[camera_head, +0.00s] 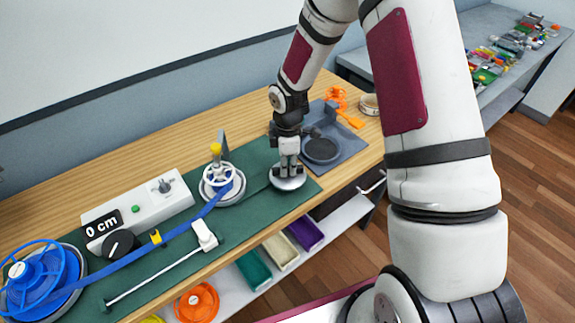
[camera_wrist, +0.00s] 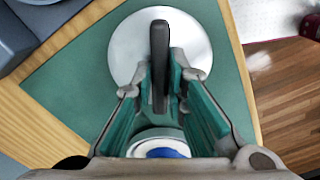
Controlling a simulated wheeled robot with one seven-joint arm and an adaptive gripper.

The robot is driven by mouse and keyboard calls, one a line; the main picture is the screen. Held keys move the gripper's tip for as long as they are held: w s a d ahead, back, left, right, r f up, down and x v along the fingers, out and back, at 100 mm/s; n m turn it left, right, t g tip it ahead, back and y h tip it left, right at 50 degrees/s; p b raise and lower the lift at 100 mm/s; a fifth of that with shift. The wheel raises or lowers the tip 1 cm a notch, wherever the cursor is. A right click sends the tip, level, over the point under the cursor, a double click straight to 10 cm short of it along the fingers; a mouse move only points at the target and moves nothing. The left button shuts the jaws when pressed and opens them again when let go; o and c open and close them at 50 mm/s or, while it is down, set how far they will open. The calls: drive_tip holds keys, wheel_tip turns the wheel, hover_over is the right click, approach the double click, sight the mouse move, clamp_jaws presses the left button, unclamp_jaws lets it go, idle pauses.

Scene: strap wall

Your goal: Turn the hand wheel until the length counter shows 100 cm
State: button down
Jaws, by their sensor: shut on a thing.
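The length counter (camera_head: 102,225) on the white box reads "0 cm". A white spoked wheel with a yellow knob (camera_head: 217,174) stands mid-mat, with the blue strap (camera_head: 185,226) running to it; I take it for the hand wheel. My gripper (camera_head: 289,163) points down over a pale round disc (camera_head: 289,183) at the mat's right end, away from that wheel. In the wrist view, my gripper (camera_wrist: 161,88) is shut on a dark upright bar (camera_wrist: 159,40) above the pale disc (camera_wrist: 125,48). How the bar joins the disc is unclear.
A blue reel (camera_head: 38,272) is at the left end. A white rod (camera_head: 150,279) lies along the front of the green mat (camera_head: 265,205). A grey tray (camera_head: 345,148) and orange parts (camera_head: 337,97) are behind my gripper. Bins (camera_head: 305,232) stand below the bench.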

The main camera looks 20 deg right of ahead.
drive_tip(key=m, duration=1.2)
drive_tip(key=shift+m+b, duration=0.4)
drive_tip(key=m, duration=1.1)
drive_tip(key=shift+m, duration=0.4)
drive_tip(key=c, duration=1.6)
unclamp_jaws()
wheel_tip(320, 180, up, 12)
